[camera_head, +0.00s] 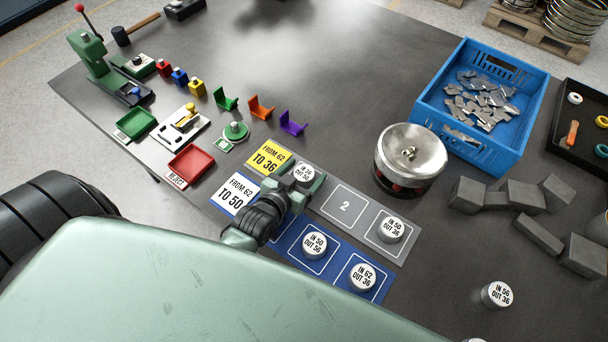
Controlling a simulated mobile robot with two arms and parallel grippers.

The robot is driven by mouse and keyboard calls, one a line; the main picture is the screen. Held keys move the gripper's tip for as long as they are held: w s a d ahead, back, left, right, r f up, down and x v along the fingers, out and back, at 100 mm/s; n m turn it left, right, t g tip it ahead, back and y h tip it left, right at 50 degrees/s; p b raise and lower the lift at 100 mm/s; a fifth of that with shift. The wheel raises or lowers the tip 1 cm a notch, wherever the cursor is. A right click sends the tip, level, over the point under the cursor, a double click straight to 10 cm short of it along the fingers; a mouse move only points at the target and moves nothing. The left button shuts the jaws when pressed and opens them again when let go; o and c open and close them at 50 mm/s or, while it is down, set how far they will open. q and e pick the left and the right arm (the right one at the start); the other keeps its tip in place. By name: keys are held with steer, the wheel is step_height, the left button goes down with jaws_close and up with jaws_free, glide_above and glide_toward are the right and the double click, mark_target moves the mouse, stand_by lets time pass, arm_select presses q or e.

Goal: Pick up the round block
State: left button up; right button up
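Several round, pale metal blocks with printed tops are in the head view. One round block (304,172) is at the far end of my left gripper (302,180), near the grey mat's left end. The fingers sit around its sides and hide part of it; I cannot tell whether they press on it or whether it is lifted. Another round block (390,229) sits on the grey mat (343,204). Two more, a round block (314,245) and a round block (363,277), sit on the blue mat (335,267). A loose round block (496,294) stands at the lower right. My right gripper is not in view.
A round metal bowl-like device (410,155) stands right of the mats. A blue crate (437,113) of metal pieces is behind it. Dark grey blocks (525,197) lie at the right. Small trays, including a red tray (190,162), and coloured brackets are at the left. The back middle is clear.

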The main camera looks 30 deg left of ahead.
arm_select(q)
steer(key=c, duration=1.5)
